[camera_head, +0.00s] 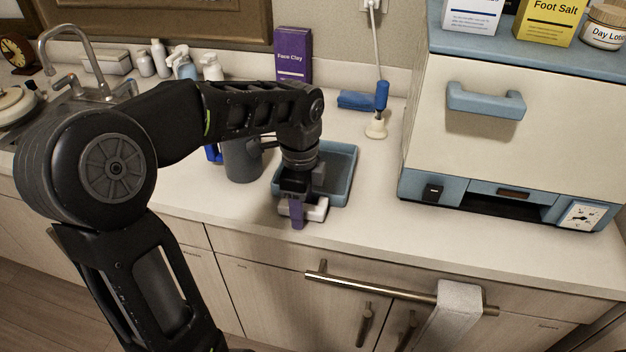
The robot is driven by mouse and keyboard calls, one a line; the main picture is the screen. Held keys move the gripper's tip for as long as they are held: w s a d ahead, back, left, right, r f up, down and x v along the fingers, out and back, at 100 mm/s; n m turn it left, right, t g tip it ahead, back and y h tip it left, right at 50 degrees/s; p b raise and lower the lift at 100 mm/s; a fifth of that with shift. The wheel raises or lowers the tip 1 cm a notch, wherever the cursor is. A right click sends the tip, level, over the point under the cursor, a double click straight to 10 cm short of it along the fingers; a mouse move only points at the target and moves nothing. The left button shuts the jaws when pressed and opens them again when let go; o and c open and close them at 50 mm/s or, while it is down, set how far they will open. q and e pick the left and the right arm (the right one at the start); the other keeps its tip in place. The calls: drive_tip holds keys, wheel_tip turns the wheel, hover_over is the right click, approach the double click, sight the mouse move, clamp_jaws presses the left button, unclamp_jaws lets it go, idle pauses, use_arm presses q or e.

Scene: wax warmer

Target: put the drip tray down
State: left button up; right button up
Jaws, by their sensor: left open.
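The drip tray (342,180) is a shallow blue-grey rectangular tray on the white counter, left of the warmer cabinet. It looks flat on the counter. My left gripper (304,213) is over the tray's near-left side, with its jaws open. One finger looks purple and the other whitish. They hide the tray's near-left corner, so I cannot tell whether they touch its rim. My right gripper is out of view.
A grey pot (241,160) with a blue handle stands just left of the tray. A blue-handled tool (381,98) stands behind it, near a folded blue cloth (355,100). The cream cabinet (505,130) blocks the right. Bare counter (375,215) lies between tray and cabinet.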

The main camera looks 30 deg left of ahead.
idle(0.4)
use_arm(q)
clamp_jaws()
idle(0.4)
